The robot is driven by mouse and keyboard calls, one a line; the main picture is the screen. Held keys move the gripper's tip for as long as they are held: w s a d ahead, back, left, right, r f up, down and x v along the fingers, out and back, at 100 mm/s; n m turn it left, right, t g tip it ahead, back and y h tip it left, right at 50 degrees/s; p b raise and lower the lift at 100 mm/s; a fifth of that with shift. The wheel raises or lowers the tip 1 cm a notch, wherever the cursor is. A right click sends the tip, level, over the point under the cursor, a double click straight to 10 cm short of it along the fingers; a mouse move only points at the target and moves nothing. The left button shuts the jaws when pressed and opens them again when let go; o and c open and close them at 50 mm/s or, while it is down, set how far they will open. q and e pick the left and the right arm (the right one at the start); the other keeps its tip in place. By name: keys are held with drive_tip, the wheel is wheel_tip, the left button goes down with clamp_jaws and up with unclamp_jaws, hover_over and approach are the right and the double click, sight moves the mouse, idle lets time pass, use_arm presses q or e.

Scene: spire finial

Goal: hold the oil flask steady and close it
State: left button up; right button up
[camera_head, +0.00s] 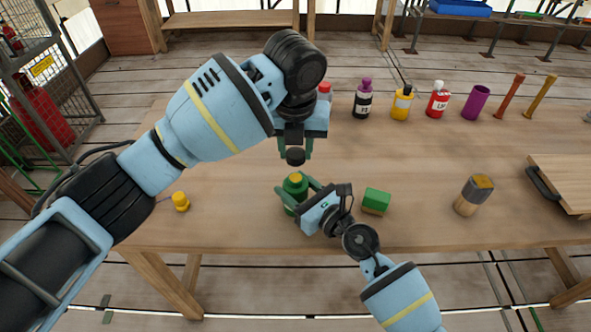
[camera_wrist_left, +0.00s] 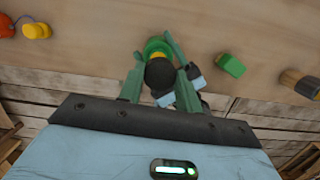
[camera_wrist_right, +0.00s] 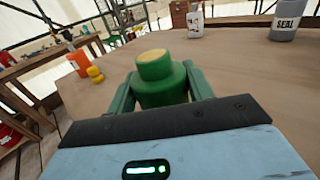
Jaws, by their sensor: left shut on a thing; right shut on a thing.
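The green oil flask (camera_head: 293,188) stands upright near the table's front edge, its yellow top uncovered. My right gripper (camera_head: 297,190) is shut on the flask from the side; in the right wrist view the flask (camera_wrist_right: 163,88) sits between its fingers. My left gripper (camera_head: 296,151) points down above the flask, shut on a dark round cap (camera_head: 296,157). The cap is apart from the flask top, with a small gap in the head view. In the left wrist view the cap (camera_wrist_left: 160,73) hides part of the flask (camera_wrist_left: 156,47) below it.
A green block (camera_head: 376,201) stands right of my right gripper, and a brown-grey block (camera_head: 474,195) farther right. A small yellow piece (camera_head: 180,201) is at left. Several bottles and a purple cup (camera_head: 476,102) line the back. A handled board (camera_head: 565,180) lies at right.

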sight(296, 177)
use_arm(q)
drive_tip(key=shift+f, duration=1.85)
drive_tip(key=shift+f, duration=0.9)
drive_tip(key=shift+f, duration=0.55)
